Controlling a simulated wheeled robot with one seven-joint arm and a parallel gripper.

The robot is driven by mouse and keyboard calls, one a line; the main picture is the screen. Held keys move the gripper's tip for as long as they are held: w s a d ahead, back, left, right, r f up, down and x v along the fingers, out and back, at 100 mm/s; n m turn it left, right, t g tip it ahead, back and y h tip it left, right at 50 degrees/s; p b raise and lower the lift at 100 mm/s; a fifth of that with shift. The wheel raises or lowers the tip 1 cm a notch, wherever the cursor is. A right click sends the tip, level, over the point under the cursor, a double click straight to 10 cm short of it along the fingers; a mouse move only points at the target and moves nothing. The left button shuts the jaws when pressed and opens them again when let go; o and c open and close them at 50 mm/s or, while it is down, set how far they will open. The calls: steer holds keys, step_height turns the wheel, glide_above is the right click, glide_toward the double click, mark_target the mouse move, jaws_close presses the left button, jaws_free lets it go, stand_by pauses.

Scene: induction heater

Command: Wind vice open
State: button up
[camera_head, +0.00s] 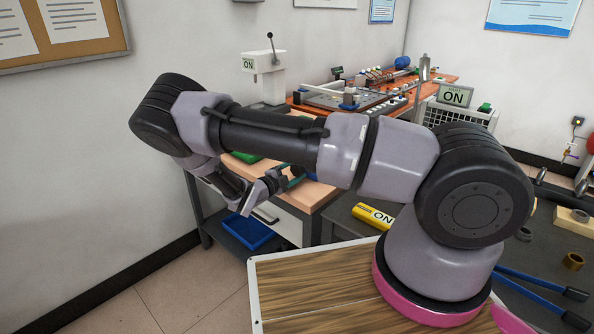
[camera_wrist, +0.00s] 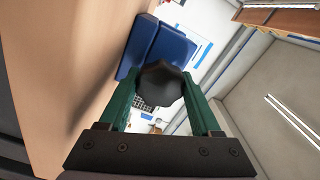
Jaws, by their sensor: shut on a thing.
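In the wrist view, my gripper (camera_wrist: 162,76) has its two green fingers on either side of a dark rounded knob (camera_wrist: 163,88), which looks like the end of the vice handle. The fingers are shut on it. A blue block-shaped body (camera_wrist: 158,48), possibly the vice, is behind the knob, close to the wooden bench top (camera_wrist: 70,60). In the head view, my gripper (camera_head: 285,181) is at the bench's near edge. My arm crosses in front, and I cannot make out the vice or its jaws there.
A white device with an ON sign (camera_head: 264,62) and a black lever stands at the back of the bench (camera_head: 318,194). A blue tray (camera_head: 246,231) sits on the shelf below. The floor at left is clear.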

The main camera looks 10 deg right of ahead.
steer(key=shift+f, duration=0.1)
stand_by(0.3)
steer(key=o, duration=1.3)
steer(key=shift+o, duration=0.2)
steer(key=shift+a, duration=0.1)
steer(key=v, duration=1)
steer(key=shift+s+a, duration=0.25)
steer(key=shift+a, duration=0.05)
